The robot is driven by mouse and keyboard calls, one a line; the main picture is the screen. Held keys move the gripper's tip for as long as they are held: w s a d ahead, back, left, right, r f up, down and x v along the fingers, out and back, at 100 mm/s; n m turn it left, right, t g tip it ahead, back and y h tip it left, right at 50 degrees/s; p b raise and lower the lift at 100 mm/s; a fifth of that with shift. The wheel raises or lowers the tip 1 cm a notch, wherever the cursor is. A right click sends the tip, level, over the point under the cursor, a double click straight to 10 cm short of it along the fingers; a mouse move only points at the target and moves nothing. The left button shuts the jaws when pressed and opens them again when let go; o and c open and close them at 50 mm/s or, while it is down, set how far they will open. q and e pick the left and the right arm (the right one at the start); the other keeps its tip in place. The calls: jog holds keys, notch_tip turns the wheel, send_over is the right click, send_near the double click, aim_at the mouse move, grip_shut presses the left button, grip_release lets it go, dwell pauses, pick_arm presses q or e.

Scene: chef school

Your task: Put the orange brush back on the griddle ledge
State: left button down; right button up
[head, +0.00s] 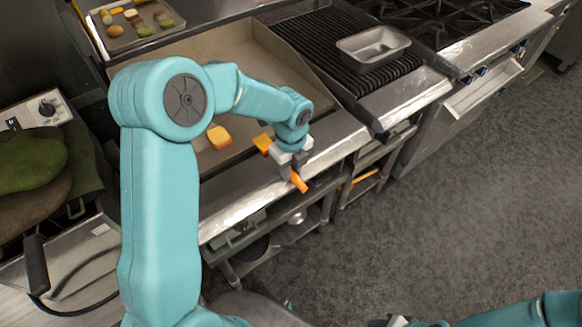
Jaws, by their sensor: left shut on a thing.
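My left gripper (288,166) is shut on the orange brush (299,182). One orange end sticks out toward the front and a wider orange end shows on the griddle side; the middle is hidden by the gripper. The brush is over the steel griddle ledge (235,211), near its right part. I cannot tell whether it touches the ledge. The griddle (225,70) lies behind, partly hidden by my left arm. My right arm comes in at the bottom right; only a small part of my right gripper (402,322) shows at the bottom edge.
An orange-yellow piece (218,137) lies on the griddle. A metal pan (373,47) sits on the ribbed grill (320,42) to the right. A tray (112,43) with several food pieces is at the back left. Green mitts (35,160) lie at left. The floor at right is clear.

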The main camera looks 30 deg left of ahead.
pick_arm(q)
jog(key=shift+f, duration=0.2)
jog(key=c, duration=0.9)
grip_release()
jog(key=shift+c, duration=0.2)
notch_tip(320, 180, up, 12)
jog(key=shift+r, duration=0.2)
jog(key=shift+s, duration=0.1)
